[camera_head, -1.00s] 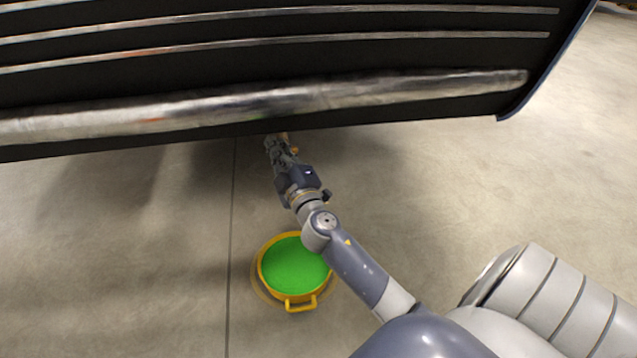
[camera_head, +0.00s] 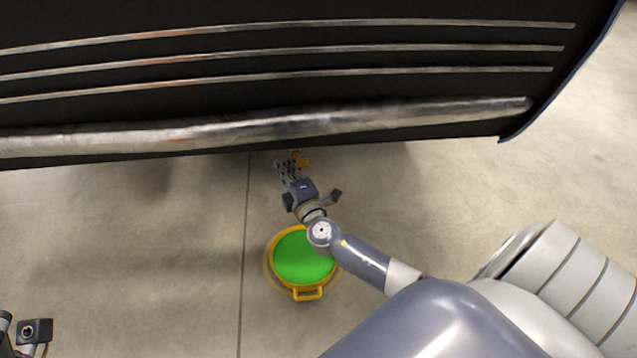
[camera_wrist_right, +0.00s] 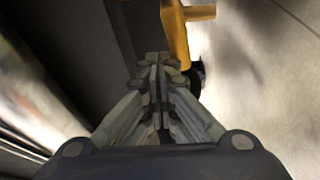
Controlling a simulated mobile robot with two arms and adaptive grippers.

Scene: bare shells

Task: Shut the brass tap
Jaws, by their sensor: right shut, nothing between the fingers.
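The brass tap (camera_head: 299,158) is a small golden piece just below the lower edge of the dark panel in the head view. In the right wrist view the tap (camera_wrist_right: 176,35) stands beyond my fingertips, with a short arm pointing right. My right gripper (camera_head: 287,163) is beside the tap, at its left in the head view. In the right wrist view its fingers (camera_wrist_right: 159,62) are closed together and empty, close to the tap; I cannot tell whether they touch it. Part of my left arm shows at the lower left corner of the head view; its fingers are not clear.
A dark panel with shiny metal bars (camera_head: 265,128) spans the top of the head view, above the tap. A yellow pot with a green inside (camera_head: 303,258) stands on the floor below my right wrist. The concrete floor (camera_head: 140,250) to the left is clear.

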